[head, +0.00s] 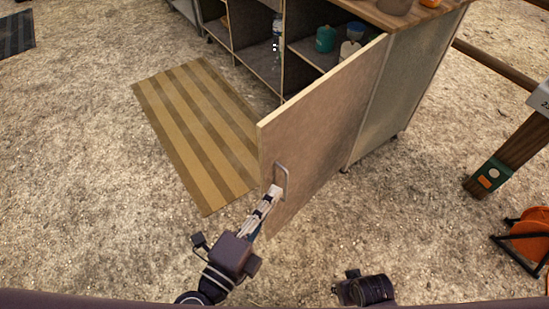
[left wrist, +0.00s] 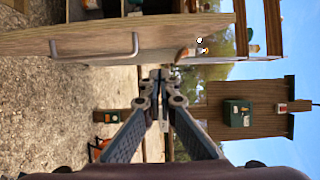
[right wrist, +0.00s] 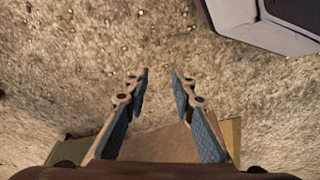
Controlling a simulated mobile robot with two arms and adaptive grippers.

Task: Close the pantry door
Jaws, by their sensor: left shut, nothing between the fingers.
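The pantry door (head: 325,125) is a pale wooden panel standing open, swung out from the cabinet (head: 400,85). Its metal bar handle (head: 284,180) is near the free edge; the door (left wrist: 185,40) and handle (left wrist: 135,47) also show in the left wrist view. My left gripper (head: 274,191) is shut and empty, its tips close to the handle in the head view. Whether they touch it I cannot tell. My right gripper (right wrist: 160,73) is open and empty over the gravel, away from the handle; only part of that arm shows low in the head view.
The open cabinet holds a bottle (head: 277,35) and a teal jar (head: 326,38). A striped mat (head: 195,125) lies on the gravel left of the door. A wooden post (head: 515,150) and an orange reel (head: 530,240) stand at right. Gravel in front is clear.

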